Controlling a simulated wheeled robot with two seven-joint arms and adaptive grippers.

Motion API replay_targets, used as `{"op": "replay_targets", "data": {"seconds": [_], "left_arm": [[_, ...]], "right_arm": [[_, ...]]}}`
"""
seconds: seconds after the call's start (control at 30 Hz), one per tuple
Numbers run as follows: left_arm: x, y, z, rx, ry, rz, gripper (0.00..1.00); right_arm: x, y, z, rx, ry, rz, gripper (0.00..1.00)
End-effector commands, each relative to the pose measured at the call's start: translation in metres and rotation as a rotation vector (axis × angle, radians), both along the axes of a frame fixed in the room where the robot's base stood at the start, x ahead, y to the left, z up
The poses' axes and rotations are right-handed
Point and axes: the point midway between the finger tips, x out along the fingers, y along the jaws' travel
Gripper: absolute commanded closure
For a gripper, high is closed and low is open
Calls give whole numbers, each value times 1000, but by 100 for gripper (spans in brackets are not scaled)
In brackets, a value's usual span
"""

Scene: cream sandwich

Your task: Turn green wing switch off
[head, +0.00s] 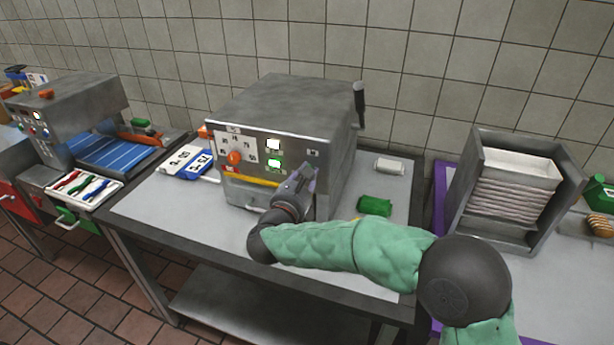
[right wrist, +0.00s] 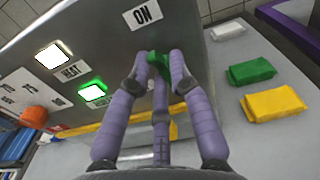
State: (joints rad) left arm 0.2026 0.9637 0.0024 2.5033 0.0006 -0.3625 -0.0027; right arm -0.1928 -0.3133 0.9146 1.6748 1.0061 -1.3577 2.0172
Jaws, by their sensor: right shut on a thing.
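The green wing switch (right wrist: 158,62) is on the front panel of the grey metal machine (head: 285,105), just below an "ON" label (right wrist: 143,14). My right gripper (right wrist: 162,66) is at the panel with its purple fingers closed around the switch, which they partly hide. In the head view my right gripper (head: 302,180) reaches to the right part of the machine's front and covers the switch. A white light (right wrist: 53,55) and a green light (right wrist: 92,92) glow left of the switch. My left gripper is not in view.
A green packet (head: 375,206) and a white packet (head: 389,166) lie right of the machine; a yellow packet (right wrist: 273,104) shows in the wrist view. An orange knob (head: 234,158) is on the panel's left. A metal holder with stacked slices (head: 516,188) stands at right.

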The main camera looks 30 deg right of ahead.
Motion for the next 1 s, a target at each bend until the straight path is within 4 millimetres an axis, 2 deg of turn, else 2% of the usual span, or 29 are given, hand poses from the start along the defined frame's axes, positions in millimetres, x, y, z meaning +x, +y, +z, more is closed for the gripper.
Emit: {"op": "replay_targets", "data": {"seconds": [0.47,1.0], "left_arm": [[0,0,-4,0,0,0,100],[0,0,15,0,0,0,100]], "right_arm": [[2,2,-3,-287,337,4,100],[2,2,-6,-620,731,5,100]]}}
